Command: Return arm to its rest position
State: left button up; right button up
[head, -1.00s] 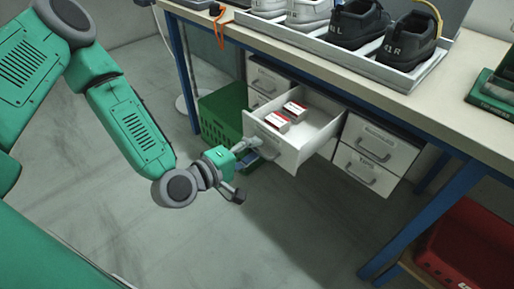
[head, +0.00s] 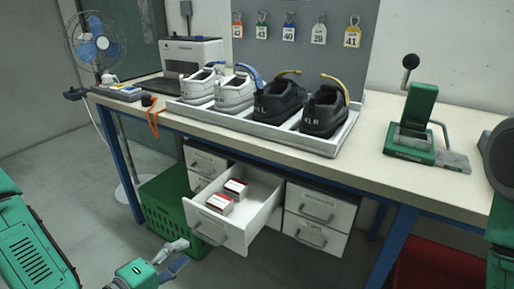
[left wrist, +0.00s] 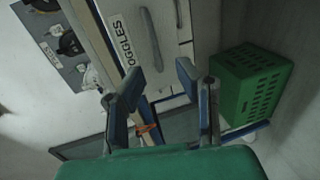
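My left gripper (head: 178,254) is low in the head view, in front of and below the pulled-out white drawer (head: 235,236). In the left wrist view its two fingers (left wrist: 158,75) stand apart with nothing between them. The drawer holds two small red-and-white boxes (head: 235,187). The gripper appears apart from the drawer handle (head: 209,234). In the left wrist view a drawer front (left wrist: 140,40) with a GOGGLES label lies beyond the fingers. My right gripper is out of view; part of my right arm shows at the right edge.
A green crate (head: 165,212) stands on the floor left of the drawer. The workbench (head: 370,165) carries a tray (head: 265,139) of white and black shoes and a green press (head: 412,135). A red bin (head: 435,268) is at lower right. Floor at left is clear.

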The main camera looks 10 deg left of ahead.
pick_arm(q)
jog(key=s+d+f+m+g+p, duration=0.2)
jog(key=s+d+f+m+g, duration=0.2)
jog(key=s+f+m+g, duration=0.15)
jog(key=s+a+f+m+g+y+p, duration=0.1)
jog(key=s+a+f+m+g+y, duration=0.1)
jog(key=s, duration=0.5)
jog(key=s+a+f+m+g+y+p, duration=0.2)
jog(key=s+a+f+m+g+y, duration=0.1)
jog(key=s+a+m+g, duration=0.3)
jog(key=shift+s+a+f+m, duration=0.15)
jog(key=shift+s+f+m, duration=0.25)
jog(key=shift+f, duration=0.4)
jog(key=shift+w, duration=0.1)
